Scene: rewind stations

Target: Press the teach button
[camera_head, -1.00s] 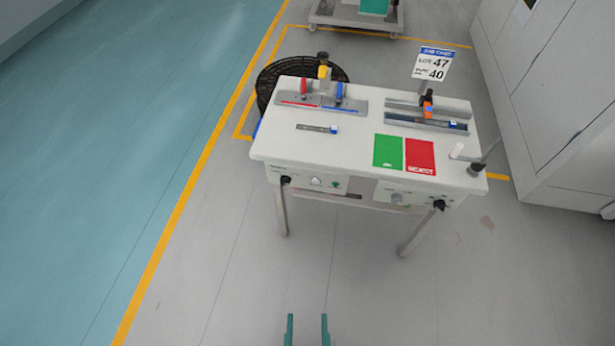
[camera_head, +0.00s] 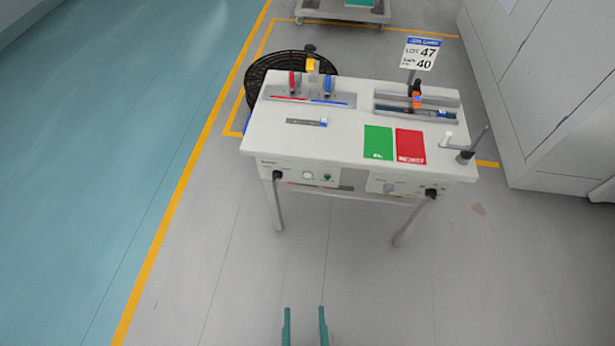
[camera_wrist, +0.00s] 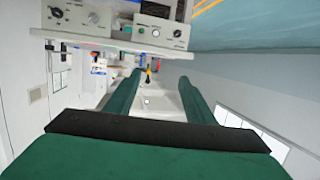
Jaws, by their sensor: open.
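Two control panels sit on the front of the white table. The left panel (camera_head: 300,174) has a black knob, a white round button (camera_head: 308,175) and a green button (camera_head: 327,177). The right panel (camera_head: 402,188) has a grey round control (camera_head: 388,188) and a black knob (camera_head: 431,194). Their labels are too small to read, so I cannot tell which is the teach button. Two panels also show at the top of the wrist view (camera_wrist: 162,32). My gripper (camera_head: 304,312) is open and empty, apart from the table; its green fingers also show in the wrist view (camera_wrist: 160,80).
The white table (camera_head: 270,135) carries gauge fixtures, a green mat (camera_head: 378,142), a red mat (camera_head: 410,145) and a lot sign (camera_head: 420,54). A black basket (camera_head: 262,75) stands behind it at left. Grey cabinets (camera_head: 535,110) stand at right. The floor before the table is clear.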

